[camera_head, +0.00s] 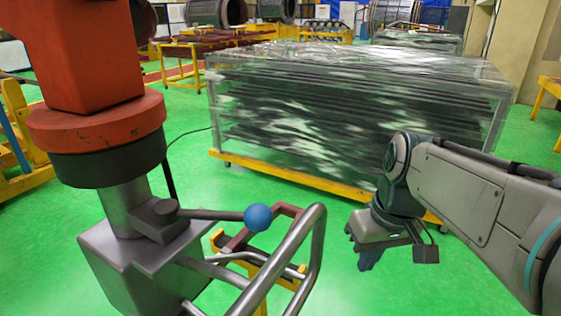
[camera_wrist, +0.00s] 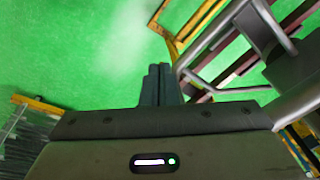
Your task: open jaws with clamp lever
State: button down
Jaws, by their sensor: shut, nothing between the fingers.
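The clamp lever is a dark metal arm (camera_head: 212,215) ending in a blue ball knob (camera_head: 258,217). It sticks out to the right from the grey clamp body (camera_head: 145,262), under the large red and black hanging tool. Bent metal tube handles (camera_head: 318,240) extend from the body. The jaws cannot be made out clearly. My gripper (camera_head: 367,262) hangs to the right of the blue knob and the tube handles, apart from them, fingers pointing down. In the wrist view its two fingers (camera_wrist: 160,84) are together and empty. The tubes (camera_wrist: 215,42) show at the upper right there.
A wrapped stack on a yellow wheeled cart (camera_head: 350,110) stands behind my arm. A red and yellow stand (camera_head: 235,243) is below the tube handles. Green floor is free around my gripper, and the tube handle stands between it and the knob.

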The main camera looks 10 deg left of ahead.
jog(key=w+a+r+n+g+y+p, duration=0.2)
jog(key=w+a+r+n+g+p, duration=0.15)
jog(key=a+r+n, duration=0.55)
jog(key=w+a+r+n+g+y+p, duration=0.1)
jog(key=w+a+r+n+g+p, duration=0.25)
jog(key=r, duration=0.95)
jog(key=s+a+f+n+t, duration=0.1)
jog(key=s+a+f, duration=0.3)
jog(key=f, duration=0.5)
jog(key=shift+s+a+p, duration=0.2)
jog(key=shift+s+p, duration=0.1)
jog(key=shift+s, duration=0.85)
jog(key=shift+d, duration=0.1)
jog(key=shift+s, duration=0.1)
